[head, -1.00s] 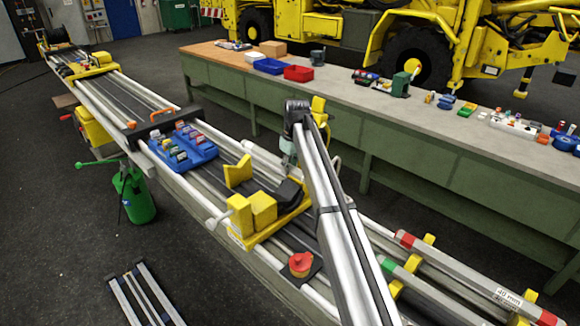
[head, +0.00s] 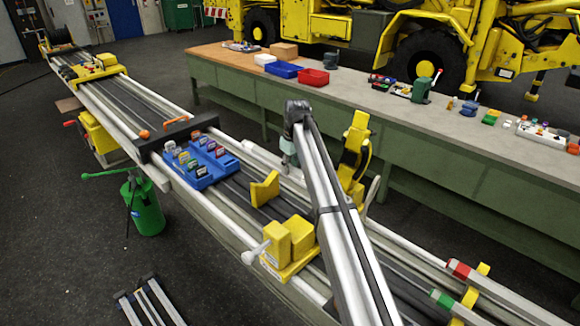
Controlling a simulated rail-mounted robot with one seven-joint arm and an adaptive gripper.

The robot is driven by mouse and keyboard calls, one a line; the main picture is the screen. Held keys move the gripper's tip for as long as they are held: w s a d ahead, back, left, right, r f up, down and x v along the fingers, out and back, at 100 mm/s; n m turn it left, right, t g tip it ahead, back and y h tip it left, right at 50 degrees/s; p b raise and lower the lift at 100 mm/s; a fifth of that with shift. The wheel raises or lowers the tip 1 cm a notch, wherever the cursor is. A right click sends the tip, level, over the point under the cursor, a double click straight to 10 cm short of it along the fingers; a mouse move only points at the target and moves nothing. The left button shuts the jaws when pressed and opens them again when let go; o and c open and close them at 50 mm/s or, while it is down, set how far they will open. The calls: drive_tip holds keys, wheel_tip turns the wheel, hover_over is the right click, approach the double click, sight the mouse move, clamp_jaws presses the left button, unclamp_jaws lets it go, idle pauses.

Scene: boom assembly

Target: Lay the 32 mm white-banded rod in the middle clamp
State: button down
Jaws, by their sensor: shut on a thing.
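In the head view my arm runs up from the bottom to a dark wrist. My gripper (head: 288,155), pale and partly hidden below the wrist, is shut on a pale rod (head: 258,153) that slopes down to the right behind the arm. Its band and fingertip contact are too small or hidden to see. The rod is above the long rail bed. A yellow V-shaped block (head: 265,190) and a yellow block clamp (head: 289,236) with a white handle stand below and in front of it. I cannot tell which holder is the middle clamp.
A blue tray (head: 223,170) of small parts sits on the rails to the left. A tall yellow-and-black fixture (head: 354,150) stands right of my arm. Red-banded (head: 457,268) and green-banded (head: 440,299) rods lie at lower right. A long green bench (head: 440,160) runs behind.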

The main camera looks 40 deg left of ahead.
wheel_tip(320, 180, down, 9)
drive_tip(key=b, duration=0.3)
drive_tip(key=shift+r, duration=0.2)
idle(0.9)
drive_tip(key=shift+d+f, duration=0.1)
drive_tip(key=shift+f, duration=0.1)
idle(0.9)
drive_tip(key=shift+f+b, duration=0.3)
drive_tip(key=shift+f, duration=0.05)
drive_tip(key=shift+f+b, duration=0.4)
drive_tip(key=shift+f, duration=0.7)
drive_tip(key=c, duration=0.7)
unclamp_jaws()
drive_tip(key=shift+s+f, duration=0.1)
